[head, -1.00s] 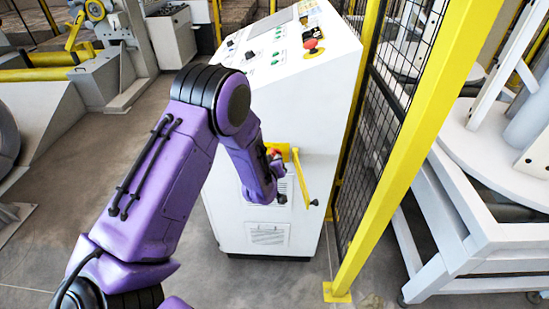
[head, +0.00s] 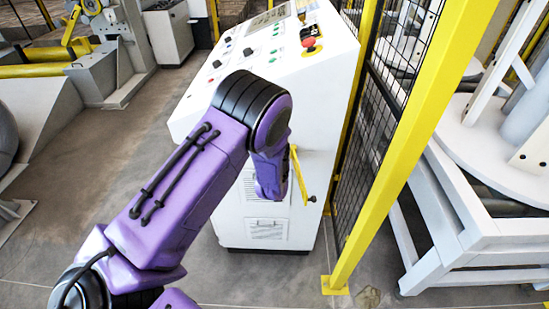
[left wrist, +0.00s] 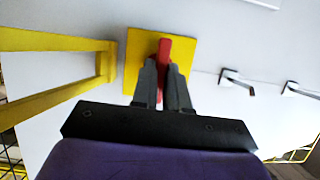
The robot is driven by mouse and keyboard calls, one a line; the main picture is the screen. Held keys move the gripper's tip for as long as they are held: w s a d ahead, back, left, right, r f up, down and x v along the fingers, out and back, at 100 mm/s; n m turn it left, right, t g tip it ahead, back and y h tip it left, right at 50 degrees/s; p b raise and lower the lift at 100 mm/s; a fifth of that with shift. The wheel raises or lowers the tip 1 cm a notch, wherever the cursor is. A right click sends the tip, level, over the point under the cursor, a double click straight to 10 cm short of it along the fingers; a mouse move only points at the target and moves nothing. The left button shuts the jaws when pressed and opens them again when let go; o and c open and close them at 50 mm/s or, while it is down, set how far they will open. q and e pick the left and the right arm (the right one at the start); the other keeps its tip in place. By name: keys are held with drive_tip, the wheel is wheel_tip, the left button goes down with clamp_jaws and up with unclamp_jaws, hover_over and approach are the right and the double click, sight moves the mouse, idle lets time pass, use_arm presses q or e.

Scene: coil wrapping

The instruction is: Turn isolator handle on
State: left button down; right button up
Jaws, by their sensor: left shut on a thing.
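The isolator handle (left wrist: 164,50) is red and stands on a yellow square plate (left wrist: 186,76) on the white cabinet face in the left wrist view. My left gripper (left wrist: 163,66) has its two dark fingers on either side of the handle and is shut on it. The handle looks lined up with the fingers, upright in that picture. In the head view my purple left arm hides the handle, the plate and the gripper. The white control cabinet (head: 310,125) stands in front of me. My right gripper is in neither view.
A yellow bar (head: 298,172) sticks out from the cabinet front, right of my arm; it also shows beside the plate in the left wrist view (left wrist: 62,40). A mesh fence with a yellow post (head: 400,150) stands right of the cabinet.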

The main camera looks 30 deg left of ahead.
use_arm(q)
drive_tip(key=shift+w+r, duration=0.15)
drive_tip(key=shift+r, duration=0.05)
drive_tip(key=c, duration=1.1)
unclamp_jaws()
drive_tip(key=shift+c, duration=0.2)
drive_tip(key=shift+f, duration=0.1)
drive_tip(key=b+v, duration=0.1)
drive_tip(key=v, duration=0.9)
drive_tip(key=shift+s+b, duration=0.25)
drive_tip(key=shift+b, duration=0.15)
drive_tip(key=shift+d, duration=0.15)
